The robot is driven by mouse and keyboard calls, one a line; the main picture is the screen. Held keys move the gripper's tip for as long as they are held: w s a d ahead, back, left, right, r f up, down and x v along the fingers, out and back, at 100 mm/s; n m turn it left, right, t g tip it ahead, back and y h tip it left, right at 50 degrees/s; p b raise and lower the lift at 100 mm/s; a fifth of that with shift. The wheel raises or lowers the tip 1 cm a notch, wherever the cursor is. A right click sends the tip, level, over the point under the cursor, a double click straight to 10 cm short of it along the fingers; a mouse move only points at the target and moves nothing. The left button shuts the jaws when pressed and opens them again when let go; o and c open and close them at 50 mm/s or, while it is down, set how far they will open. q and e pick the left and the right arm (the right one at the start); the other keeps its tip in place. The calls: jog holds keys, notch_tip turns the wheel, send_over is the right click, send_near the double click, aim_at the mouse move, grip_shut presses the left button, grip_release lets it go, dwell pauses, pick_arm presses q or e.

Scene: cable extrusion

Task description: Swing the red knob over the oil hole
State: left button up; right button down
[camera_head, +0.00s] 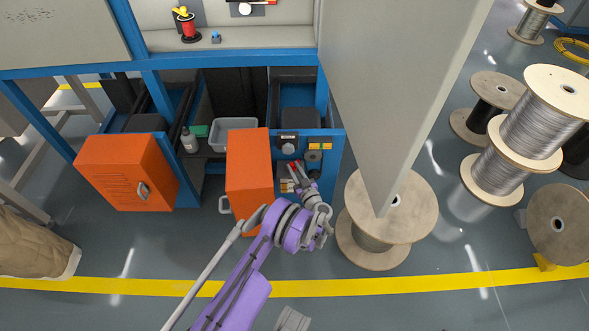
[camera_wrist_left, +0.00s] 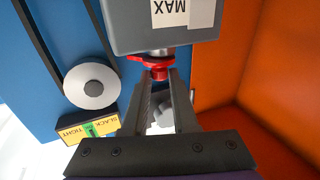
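In the left wrist view, the red knob (camera_wrist_left: 156,70) sits on a metal neck (camera_wrist_left: 159,52) under a grey box (camera_wrist_left: 165,30) with an upside-down "MAX" label. My left gripper (camera_wrist_left: 161,80) has its two fingers apart, with the tips at the knob's lower part. I cannot tell whether they touch it. In the head view, my left gripper (camera_head: 298,176) reaches up to the blue machine beside an orange door; red shows at its tips, and the arm hides part of the spot. I cannot make out the oil hole.
An open orange door (camera_head: 249,165) stands close left of the arm; its orange surface (camera_wrist_left: 275,110) fills the wrist view's right side. A wooden spool (camera_head: 415,205) stands right.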

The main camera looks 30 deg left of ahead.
pick_arm(q)
grip_shut()
jog(key=shift+s+a+f+m+t+h+b, duration=0.15)
jog(key=shift+a+m+t+h+b, duration=0.35)
jog(key=shift+m+t+h+b, duration=0.35)
jog(key=shift+a+m+t+h+b, duration=0.15)
jog(key=shift+m+t+h+b, duration=0.3)
jog(key=shift+t+h, duration=0.15)
jog(key=shift+r, duration=0.2)
jog(key=o, duration=0.8)
grip_release()
